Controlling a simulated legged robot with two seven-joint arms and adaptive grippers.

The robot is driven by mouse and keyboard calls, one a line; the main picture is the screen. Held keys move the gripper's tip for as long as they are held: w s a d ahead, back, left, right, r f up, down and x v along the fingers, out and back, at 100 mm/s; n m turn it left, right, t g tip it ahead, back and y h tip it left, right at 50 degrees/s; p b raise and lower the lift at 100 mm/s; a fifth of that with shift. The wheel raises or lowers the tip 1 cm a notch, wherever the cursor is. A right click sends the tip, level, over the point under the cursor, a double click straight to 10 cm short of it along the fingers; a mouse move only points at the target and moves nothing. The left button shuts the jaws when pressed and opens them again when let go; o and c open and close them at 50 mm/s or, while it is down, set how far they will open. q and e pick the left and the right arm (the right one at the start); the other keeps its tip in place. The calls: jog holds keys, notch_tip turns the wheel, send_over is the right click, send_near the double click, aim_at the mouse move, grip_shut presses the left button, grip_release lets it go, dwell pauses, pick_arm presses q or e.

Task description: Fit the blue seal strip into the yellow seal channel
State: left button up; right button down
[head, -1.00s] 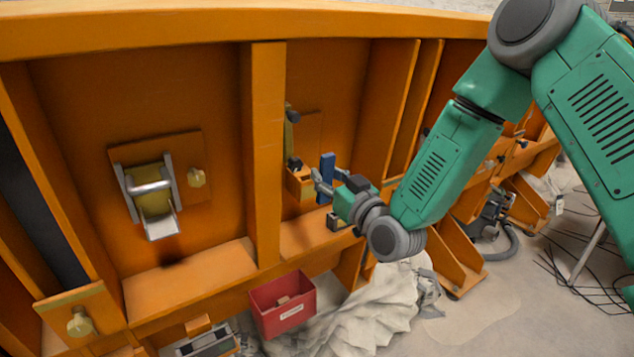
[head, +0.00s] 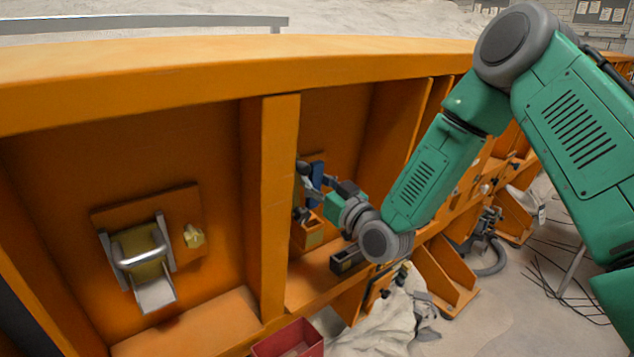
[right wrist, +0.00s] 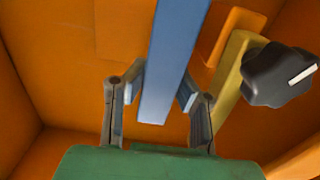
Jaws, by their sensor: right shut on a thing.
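The blue seal strip (head: 317,172) is held in my right gripper (head: 312,186), inside the bay right of the orange post. In the right wrist view the strip (right wrist: 173,60) stands lengthwise between the two fingers of the gripper (right wrist: 158,92), its lower end near the palm. A yellow bar (right wrist: 235,75), apparently the seal channel, is right of the strip in that view, slanted and apart from it in the picture. A black knob (right wrist: 280,75) with a white mark sits beside it. The channel is not clearly visible in the head view. My left gripper is out of view.
A small orange box (head: 308,235) is below the gripper on the bay wall. A dark open block (head: 346,260) sits on the ledge. The orange post (head: 271,200) stands close left of the hand. A red bin (head: 290,342) is below.

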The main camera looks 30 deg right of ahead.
aim_at(318, 206)
jog(key=shift+w+f, duration=0.1)
jog(key=shift+f, duration=0.1)
jog(key=shift+f+b, duration=0.55)
jog(key=shift+b, duration=0.15)
jog(key=f+b, duration=0.1)
jog(key=d+f+b, duration=0.1)
jog(key=f, duration=0.1)
jog(key=shift+w+d, duration=0.1)
jog(key=shift+w, duration=0.1)
jog(key=shift+a+r, duration=0.15)
jog(key=shift+a, duration=0.4)
jog(key=shift+d, duration=0.15)
jog(key=shift+d, duration=0.5)
